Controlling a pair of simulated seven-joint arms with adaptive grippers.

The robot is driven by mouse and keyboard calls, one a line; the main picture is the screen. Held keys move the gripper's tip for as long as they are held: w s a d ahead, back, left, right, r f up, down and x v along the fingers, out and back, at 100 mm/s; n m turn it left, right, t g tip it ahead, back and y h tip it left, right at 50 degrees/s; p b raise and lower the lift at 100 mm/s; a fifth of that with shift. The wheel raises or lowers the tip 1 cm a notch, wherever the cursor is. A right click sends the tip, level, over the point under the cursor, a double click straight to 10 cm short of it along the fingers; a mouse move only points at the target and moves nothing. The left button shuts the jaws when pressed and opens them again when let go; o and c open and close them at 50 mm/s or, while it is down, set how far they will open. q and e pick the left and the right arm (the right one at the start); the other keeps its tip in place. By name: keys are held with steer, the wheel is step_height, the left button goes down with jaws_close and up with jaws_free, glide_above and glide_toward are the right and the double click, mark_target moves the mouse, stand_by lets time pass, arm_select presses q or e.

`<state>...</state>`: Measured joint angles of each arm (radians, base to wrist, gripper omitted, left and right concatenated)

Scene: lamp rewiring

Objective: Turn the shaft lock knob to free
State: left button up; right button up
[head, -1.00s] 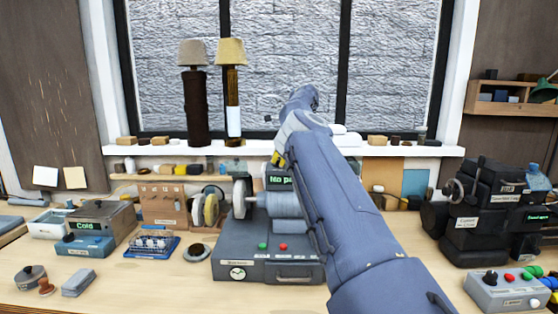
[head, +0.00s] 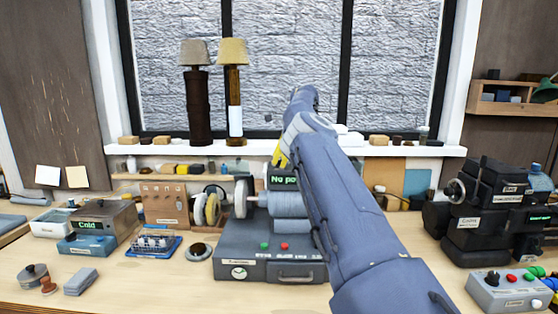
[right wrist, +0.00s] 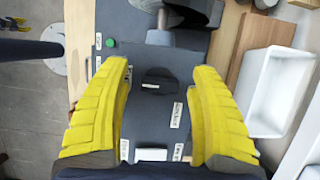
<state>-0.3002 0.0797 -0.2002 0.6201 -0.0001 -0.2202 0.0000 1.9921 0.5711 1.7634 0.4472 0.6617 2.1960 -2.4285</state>
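My right gripper (head: 281,156) is behind the grey winding machine (head: 232,250) in the head view, with the arm crossing in front of it. In the right wrist view the gripper's yellow fingers (right wrist: 160,75) are open, one on each side of a dark knob (right wrist: 158,84). There is a visible gap on both sides of the knob. The knob sits on a dark grey panel with small white labels, too blurred to read. I take it for the shaft lock knob. I cannot make it out in the head view. My left gripper is not in view.
The machine's small display (head: 284,181) is partly hidden by my arm. A green button (right wrist: 111,43) shows beside the fingers. A white bin (right wrist: 285,92) and a wooden board (right wrist: 262,45) lie right of the panel in the wrist view. A black machine (head: 480,220) stands at right.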

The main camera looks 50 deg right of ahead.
steer(key=shift+r, duration=0.1)
steer(key=shift+s+d+r, duration=0.2)
steer(key=shift+r, duration=0.2)
steer(key=s+d, duration=0.2)
steer(key=s, duration=0.1)
steer(key=s+d, duration=0.5)
steer(key=s, duration=0.1)
steer(key=shift+s+d, duration=0.1)
steer(key=shift+d, duration=0.25)
steer(key=shift+r, duration=0.1)
